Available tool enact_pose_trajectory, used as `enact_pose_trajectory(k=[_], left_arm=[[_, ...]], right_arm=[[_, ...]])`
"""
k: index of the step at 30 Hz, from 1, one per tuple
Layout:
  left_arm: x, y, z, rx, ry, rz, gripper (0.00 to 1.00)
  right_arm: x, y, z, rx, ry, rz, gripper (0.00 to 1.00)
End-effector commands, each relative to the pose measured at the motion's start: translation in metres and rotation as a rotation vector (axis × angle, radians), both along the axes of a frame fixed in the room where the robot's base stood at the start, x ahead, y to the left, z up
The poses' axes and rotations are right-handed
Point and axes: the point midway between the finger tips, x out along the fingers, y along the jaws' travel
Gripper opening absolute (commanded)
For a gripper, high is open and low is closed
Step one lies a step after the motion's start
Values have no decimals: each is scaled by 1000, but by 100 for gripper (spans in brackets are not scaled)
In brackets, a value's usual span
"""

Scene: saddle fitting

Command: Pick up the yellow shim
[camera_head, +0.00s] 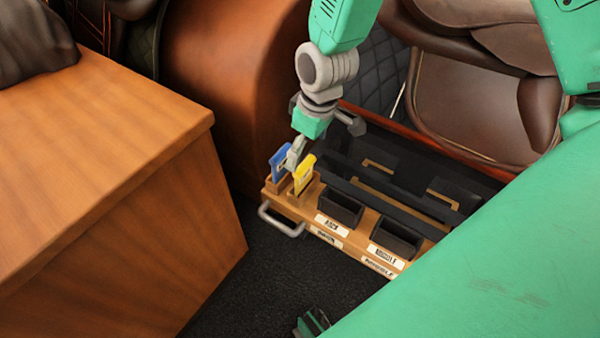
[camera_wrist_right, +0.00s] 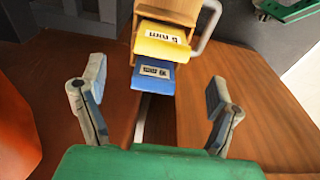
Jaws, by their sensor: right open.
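The yellow shim (camera_head: 304,174) stands upright in a slot at the left end of a wooden tray (camera_head: 345,241). The blue shim (camera_head: 281,163) stands just left of it. In the right wrist view the yellow shim (camera_wrist_right: 161,42) lies beyond the blue shim (camera_wrist_right: 153,77), and both carry white labels. My right gripper (camera_head: 297,155) is at the shims' tops in the head view, partly hiding the blue one. In its wrist view the right gripper (camera_wrist_right: 155,80) has its fingers wide apart with nothing gripped.
The tray has black bins (camera_head: 341,207), labels and a metal handle (camera_head: 282,220). A large wooden block (camera_head: 110,200) stands to the left. Brown leather saddles (camera_head: 470,100) are behind the tray.

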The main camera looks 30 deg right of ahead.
Motion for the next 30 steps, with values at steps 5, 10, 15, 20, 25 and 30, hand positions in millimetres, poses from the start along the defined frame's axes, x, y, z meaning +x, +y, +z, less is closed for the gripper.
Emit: enact_pose_trajectory(k=[5,10,15,20,25,30], left_arm=[[0,0,-4,0,0,0,36],[0,0,-16,0,-1,-1,36],[0,0,-29,0,0,0,36],[0,0,-29,0,-1,0,36],[0,0,-28,0,-1,0,36],[0,0,-28,0,-1,0,36]], right_arm=[[1,0,-10,2,0,-2,83],[1,5,-30,0,1,0,83],[3,8,-55,-1,1,-1,83],[4,9,-59,0,-1,-1,83],[4,8,-58,1,-1,-1,65],[4,8,-58,0,0,-1,32]])
